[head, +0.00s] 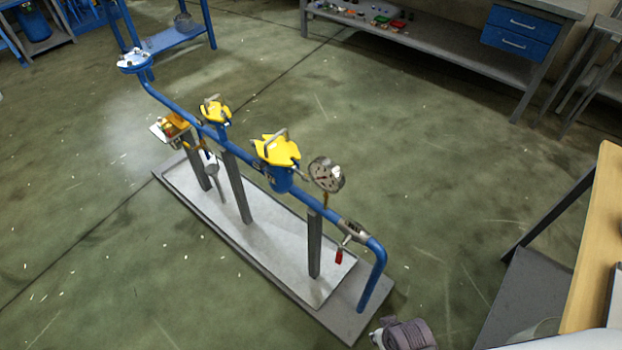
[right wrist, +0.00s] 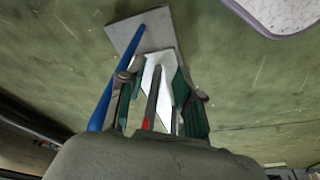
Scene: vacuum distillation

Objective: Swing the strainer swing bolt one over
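A blue pipe assembly (head: 220,148) stands on a grey skid. A larger yellow lid (head: 276,151) with a metal handle sits on a blue strainer-like body (head: 281,180), and a smaller yellow lid (head: 214,110) sits farther left. Small metal parts show at the larger lid's edge; I cannot tell which is swing bolt one. A grey part of my right arm shows at the bottom of the head view, well below the lids. In the right wrist view my right gripper (right wrist: 158,75) has its green-padded fingers apart, with no object clearly held. My left gripper is not in view.
A round gauge (head: 326,174) stands right of the larger lid. The skid (head: 262,240) has a raised rim. A wooden-topped table (head: 598,235) stands at right. Open floor surrounds the skid.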

